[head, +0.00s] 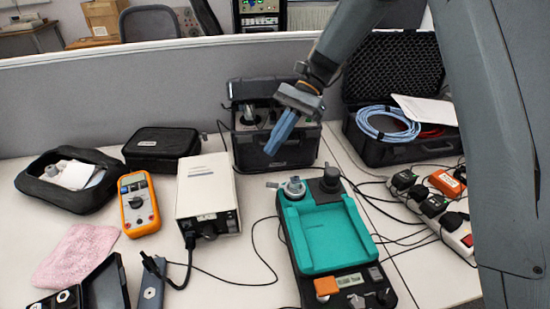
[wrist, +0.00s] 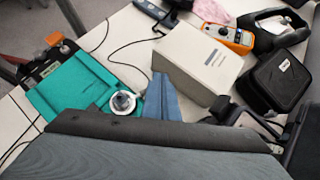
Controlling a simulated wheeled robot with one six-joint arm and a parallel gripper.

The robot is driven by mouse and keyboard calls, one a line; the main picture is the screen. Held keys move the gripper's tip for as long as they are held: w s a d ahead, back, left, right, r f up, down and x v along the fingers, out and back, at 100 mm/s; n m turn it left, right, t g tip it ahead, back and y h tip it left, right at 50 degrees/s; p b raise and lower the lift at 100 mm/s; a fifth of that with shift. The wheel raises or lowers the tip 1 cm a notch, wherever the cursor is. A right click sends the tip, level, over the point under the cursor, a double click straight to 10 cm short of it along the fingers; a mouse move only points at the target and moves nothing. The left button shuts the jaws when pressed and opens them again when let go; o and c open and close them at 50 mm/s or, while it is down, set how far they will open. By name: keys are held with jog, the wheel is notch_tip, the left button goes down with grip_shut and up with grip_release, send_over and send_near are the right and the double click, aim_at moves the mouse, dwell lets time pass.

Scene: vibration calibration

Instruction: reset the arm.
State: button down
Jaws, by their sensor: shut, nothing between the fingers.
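My gripper (head: 281,133) shows in the head view above the table, in front of the black equipment case at the back. Its blue fingers are shut together, with nothing between them, and point down and to the left. In the wrist view the blue fingers (wrist: 163,97) stand at the bottom centre, between the teal-topped device and the white box. My grey arm reaches in from the upper right of the head view and covers part of the right side.
Below my gripper are the teal-topped device (head: 325,235) and a white box (head: 207,187). An orange multimeter (head: 138,203), a black pouch (head: 161,147) and a pink cloth (head: 76,255) lie left. An open case (head: 403,150) and power strip (head: 459,238) are right. Cables cross the table.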

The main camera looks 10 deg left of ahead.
jog(key=shift+r, duration=0.65)
